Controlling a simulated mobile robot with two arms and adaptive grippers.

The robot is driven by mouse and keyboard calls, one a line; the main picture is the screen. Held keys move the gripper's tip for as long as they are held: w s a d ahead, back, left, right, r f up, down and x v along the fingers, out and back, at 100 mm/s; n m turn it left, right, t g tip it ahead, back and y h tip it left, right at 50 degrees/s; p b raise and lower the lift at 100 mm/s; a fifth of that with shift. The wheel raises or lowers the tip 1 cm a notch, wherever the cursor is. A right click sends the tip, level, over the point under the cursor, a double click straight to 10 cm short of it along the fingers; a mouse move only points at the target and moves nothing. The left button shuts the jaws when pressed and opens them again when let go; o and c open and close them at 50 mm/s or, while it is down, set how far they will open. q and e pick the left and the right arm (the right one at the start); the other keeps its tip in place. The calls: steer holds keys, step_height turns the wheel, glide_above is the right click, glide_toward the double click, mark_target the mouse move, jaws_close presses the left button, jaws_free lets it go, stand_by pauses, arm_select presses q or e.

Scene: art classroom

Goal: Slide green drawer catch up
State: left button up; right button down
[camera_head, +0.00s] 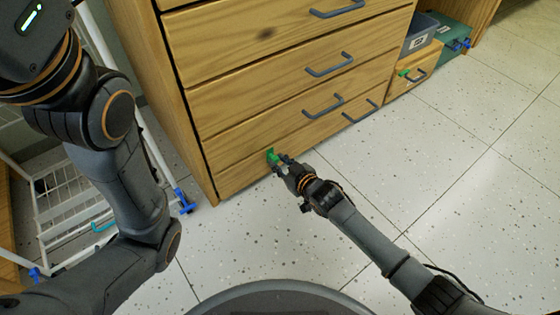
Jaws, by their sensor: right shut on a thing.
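The green drawer catch (271,155) sits on the front of a low drawer (235,166) in the wooden cabinet, left of that drawer's grey handle. My right gripper (281,162) reaches it from the lower right and is shut on the catch, partly hiding it. How far up the catch stands is too small to tell. My left arm comes in along the left side, and its gripper is outside the picture.
More grey drawer handles (330,65) stick out to the right of the catch. A white wire rack (75,190) with blue-braked wheels stands at left. A small wooden box (424,66) with another green catch stands at the upper right. Speckled floor (470,190) is clear at right.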

steer(key=shift+r, duration=0.3)
steer(key=c, duration=1.2)
jaws_free()
steer(key=shift+o, duration=0.2)
steer(key=v, duration=1.2)
steer(key=shift+w, duration=0.1)
